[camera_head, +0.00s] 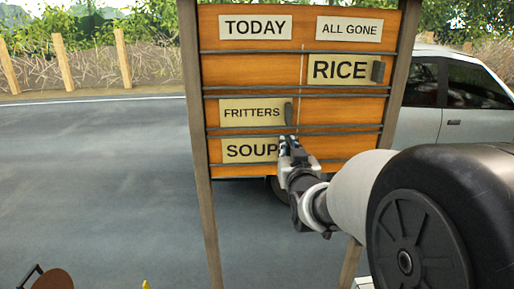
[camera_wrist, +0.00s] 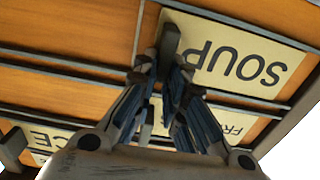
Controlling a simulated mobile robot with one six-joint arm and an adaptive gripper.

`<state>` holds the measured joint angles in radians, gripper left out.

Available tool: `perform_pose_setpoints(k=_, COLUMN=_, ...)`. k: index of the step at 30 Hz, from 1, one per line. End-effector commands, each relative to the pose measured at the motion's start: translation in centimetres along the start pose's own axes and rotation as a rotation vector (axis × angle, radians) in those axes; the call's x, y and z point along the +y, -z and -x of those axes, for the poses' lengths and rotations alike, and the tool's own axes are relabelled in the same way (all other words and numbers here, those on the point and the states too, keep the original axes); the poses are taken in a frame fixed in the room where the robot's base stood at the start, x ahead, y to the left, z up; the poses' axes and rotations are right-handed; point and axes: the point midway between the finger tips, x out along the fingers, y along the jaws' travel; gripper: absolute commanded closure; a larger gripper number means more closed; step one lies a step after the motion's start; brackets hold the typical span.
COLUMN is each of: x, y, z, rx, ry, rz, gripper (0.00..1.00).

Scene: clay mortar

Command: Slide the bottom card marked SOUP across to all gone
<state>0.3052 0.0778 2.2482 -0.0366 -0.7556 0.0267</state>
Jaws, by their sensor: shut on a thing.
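The cream SOUP card (camera_head: 248,151) is in the bottom row of an orange board, on the left under TODAY. In the wrist view, the SOUP card (camera_wrist: 238,58) appears upside down, with a dark upright handle (camera_wrist: 170,42) at its end. My gripper (camera_head: 287,143) is at the right end of this card, and its fingers hide the handle in the head view. In the wrist view, my gripper (camera_wrist: 164,70) is shut on that handle. The ALL GONE label (camera_head: 349,29) is at the top right. The bottom row right of my gripper shows bare orange board.
The FRITTERS card (camera_head: 250,112) is just above on the left, with its dark handle close over my gripper. Dark rails (camera_head: 292,133) separate the rows. A white car (camera_head: 460,105) stands behind the board.

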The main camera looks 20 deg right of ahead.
Motion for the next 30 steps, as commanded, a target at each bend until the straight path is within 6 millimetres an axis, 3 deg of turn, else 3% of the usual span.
perform_pose_setpoints(k=8, x=0.1, y=0.0, z=0.0, rx=0.000, ry=0.000, rz=0.000, gripper=1.00)
perform_pose_setpoints(k=14, x=1.9, y=-0.1, z=0.0, rx=0.001, ry=-0.005, rz=0.001, gripper=1.00)
perform_pose_setpoints(k=17, x=3.9, y=-0.2, z=0.0, rx=0.002, ry=-0.008, rz=0.001, gripper=1.00)
perform_pose_setpoints(k=30, x=16.5, y=0.1, z=0.0, rx=-0.004, ry=-0.008, rz=-0.001, gripper=1.00)
